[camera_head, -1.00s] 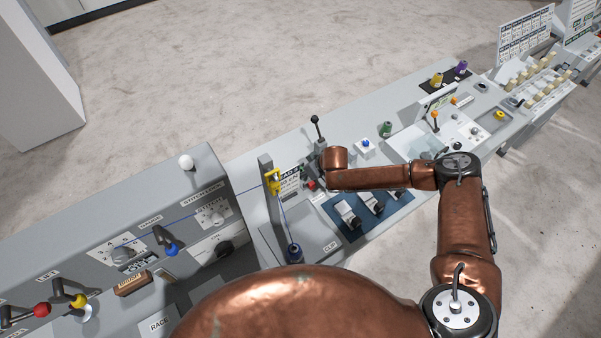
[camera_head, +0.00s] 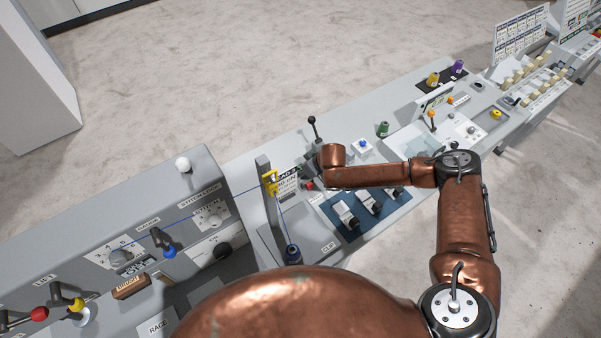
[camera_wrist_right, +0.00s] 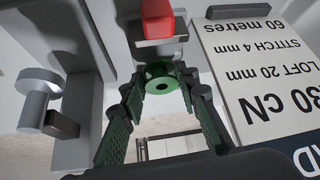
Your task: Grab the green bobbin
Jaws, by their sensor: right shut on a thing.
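A green bobbin (camera_wrist_right: 160,70), a ring with a dark hole, sits between the fingertips of my right gripper (camera_wrist_right: 161,86) in the right wrist view. The fingers, with green pads, are shut on it from both sides. Whether it still sits on a peg is hidden. In the head view my right arm reaches over the console, and its gripper is mostly hidden by the wrist beside the yellow-topped post. A second green bobbin (camera_head: 382,129) stands apart on the console, to the right. My left gripper is not in view.
A red block (camera_wrist_right: 158,22) is just beyond the held bobbin, beside a printed card (camera_wrist_right: 255,75). A black-knobbed lever (camera_head: 313,130) rises behind my wrist. The post (camera_head: 266,200) with blue thread (camera_head: 225,205) stands to the left. Yellow (camera_head: 433,79) and purple (camera_head: 457,68) bobbins stand far right.

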